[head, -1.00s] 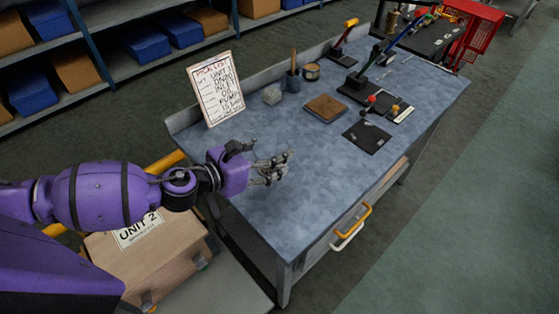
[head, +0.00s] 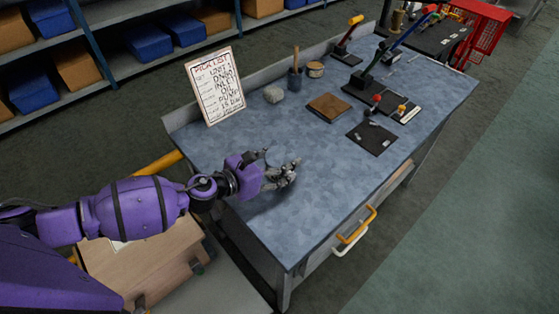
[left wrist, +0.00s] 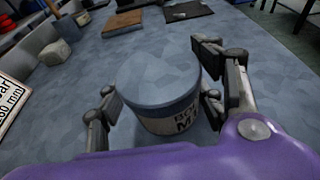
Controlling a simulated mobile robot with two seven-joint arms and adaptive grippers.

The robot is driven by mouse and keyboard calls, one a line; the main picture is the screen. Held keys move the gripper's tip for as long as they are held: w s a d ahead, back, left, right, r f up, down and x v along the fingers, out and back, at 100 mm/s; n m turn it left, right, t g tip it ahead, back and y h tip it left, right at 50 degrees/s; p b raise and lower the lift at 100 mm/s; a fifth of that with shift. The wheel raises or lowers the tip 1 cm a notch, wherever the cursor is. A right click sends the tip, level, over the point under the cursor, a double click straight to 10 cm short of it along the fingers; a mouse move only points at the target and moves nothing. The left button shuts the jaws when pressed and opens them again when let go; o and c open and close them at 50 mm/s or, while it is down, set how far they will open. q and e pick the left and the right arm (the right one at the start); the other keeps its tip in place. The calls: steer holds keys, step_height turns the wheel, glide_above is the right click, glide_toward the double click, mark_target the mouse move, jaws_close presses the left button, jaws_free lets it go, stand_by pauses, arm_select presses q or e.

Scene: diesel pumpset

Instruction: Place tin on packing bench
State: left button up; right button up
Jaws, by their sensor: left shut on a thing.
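The tin (left wrist: 160,92) shows in the left wrist view, with a blue-grey lid and a pale side bearing dark lettering. It stands between the fingers of my left gripper (left wrist: 163,98), which is shut on it. In the head view my left gripper (head: 284,171) is over the near left part of the packing bench (head: 300,215), and its fingers mostly hide the tin. The tin looks upright relative to the bench top. I cannot tell whether its base touches the surface. My right gripper is not in view.
A pick-list board (head: 215,85) stands at the bench's left edge. A grey block (head: 273,93), a tool pot (head: 295,80), another tin (head: 315,69), a brown pad (head: 329,106) and a black mat (head: 372,138) lie farther back. The front bench top is clear.

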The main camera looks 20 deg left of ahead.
arm_select(q)
steer(key=shift+w+f, duration=0.1)
steer(key=o, duration=1.1)
steer(key=shift+f, duration=0.15)
steer(key=o, duration=0.5)
steer(key=shift+c, duration=0.2)
steer(key=shift+r, duration=0.45)
steer(key=v, duration=0.5)
steer(key=b+v, duration=0.1)
steer(key=v, duration=0.4)
steer(key=shift+s+a+f, duration=0.1)
steer(key=shift+s+a, duration=0.1)
steer(key=shift+s, duration=0.2)
steer(key=shift+s+a+r, duration=0.25)
steer(key=shift+s+a, duration=0.05)
steer(key=shift+s, duration=0.05)
steer(key=shift+r, duration=0.1)
